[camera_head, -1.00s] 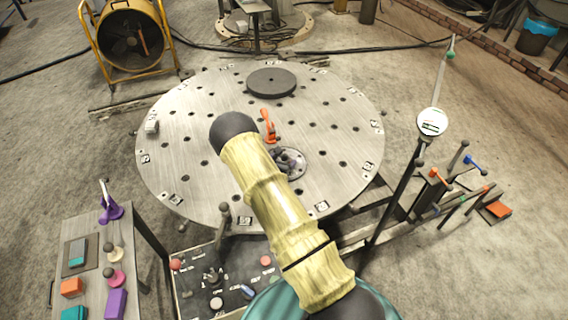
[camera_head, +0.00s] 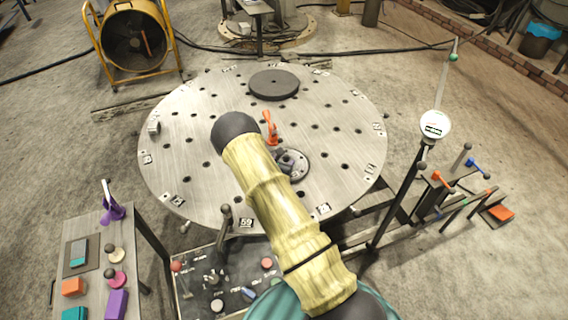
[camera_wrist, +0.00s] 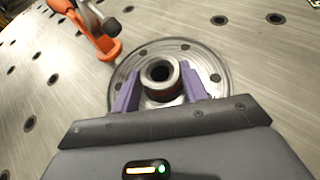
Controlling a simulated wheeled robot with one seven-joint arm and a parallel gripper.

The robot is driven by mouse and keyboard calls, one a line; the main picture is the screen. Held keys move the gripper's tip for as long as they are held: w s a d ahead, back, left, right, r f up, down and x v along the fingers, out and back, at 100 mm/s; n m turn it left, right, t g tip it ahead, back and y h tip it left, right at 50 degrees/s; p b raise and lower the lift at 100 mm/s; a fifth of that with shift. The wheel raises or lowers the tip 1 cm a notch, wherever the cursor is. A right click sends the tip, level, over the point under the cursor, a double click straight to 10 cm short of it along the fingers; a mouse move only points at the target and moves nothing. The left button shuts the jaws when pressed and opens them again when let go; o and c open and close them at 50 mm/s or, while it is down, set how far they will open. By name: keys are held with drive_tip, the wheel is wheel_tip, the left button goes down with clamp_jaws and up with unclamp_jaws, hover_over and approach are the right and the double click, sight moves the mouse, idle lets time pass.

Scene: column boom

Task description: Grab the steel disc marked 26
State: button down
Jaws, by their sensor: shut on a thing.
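A round steel disc (camera_wrist: 203,62) with a ring of holes and a raised hollow hub (camera_wrist: 160,76) lies flat near the middle of the large round steel table. I cannot read a number on it. It also shows in the head view (camera_head: 302,163), partly hidden by my arm. My gripper (camera_wrist: 166,84) has its two purple fingers on either side of the hub and is shut on it. In the head view, my gripper is mostly hidden behind my arm. The disc appears to rest on the table.
An orange clamp (camera_head: 270,128) stands close beside the disc. A dark round plate (camera_head: 274,83) lies towards the table's (camera_head: 190,130) far edge. A dial on a post (camera_head: 434,126) stands at right; a small bench (camera_head: 98,250) with coloured pieces stands at left.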

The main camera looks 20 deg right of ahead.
wheel_tip(320, 180, up, 3)
drive_tip(key=shift+w+r+b, duration=0.1)
drive_tip(key=shift+r+b, duration=0.1)
drive_tip(key=shift+b, duration=0.15)
drive_tip(key=s+b, duration=0.3)
drive_tip(key=s, duration=1.5)
drive_tip(key=shift+s, duration=0.1)
drive_tip(key=shift+f, duration=0.1)
